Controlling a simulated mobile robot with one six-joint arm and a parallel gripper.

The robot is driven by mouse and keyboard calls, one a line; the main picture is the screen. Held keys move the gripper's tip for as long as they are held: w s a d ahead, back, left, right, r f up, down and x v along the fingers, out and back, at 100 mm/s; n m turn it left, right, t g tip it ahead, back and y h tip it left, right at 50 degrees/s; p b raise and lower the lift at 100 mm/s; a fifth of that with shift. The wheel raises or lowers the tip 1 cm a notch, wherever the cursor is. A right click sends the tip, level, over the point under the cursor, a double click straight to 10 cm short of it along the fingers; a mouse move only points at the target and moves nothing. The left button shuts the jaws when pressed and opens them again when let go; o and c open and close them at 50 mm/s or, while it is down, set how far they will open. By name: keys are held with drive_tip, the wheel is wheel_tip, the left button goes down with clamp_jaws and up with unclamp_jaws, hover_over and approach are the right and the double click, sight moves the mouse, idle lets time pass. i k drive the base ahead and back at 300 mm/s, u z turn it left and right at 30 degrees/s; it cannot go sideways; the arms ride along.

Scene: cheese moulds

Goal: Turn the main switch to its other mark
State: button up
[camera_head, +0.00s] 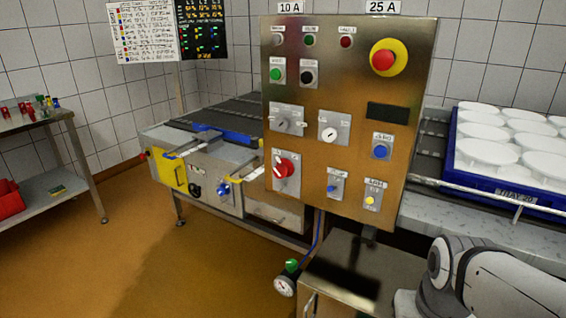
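A steel control panel (340,75) stands upright in the middle of the view. At its lower left is a red rotary switch (286,168) on a pale plate, which looks like the main switch. Its handle seems tilted, with one end up and to the left; its label and marks are too small to read. Nothing touches it. My gripper is out of view; only white links of my arm show at the bottom right, apart from the panel.
A steel box (345,275) stands below. A blue tray (500,192) of white moulds is at right. Floor at left is clear.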

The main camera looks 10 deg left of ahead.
sight(284, 169)
drive_tip(key=u, duration=2.6)
drive_tip(key=k, duration=1.4)
drive_tip(key=z, duration=0.3)
drive_tip(key=i, duration=1)
drive_tip(key=z, duration=0.1)
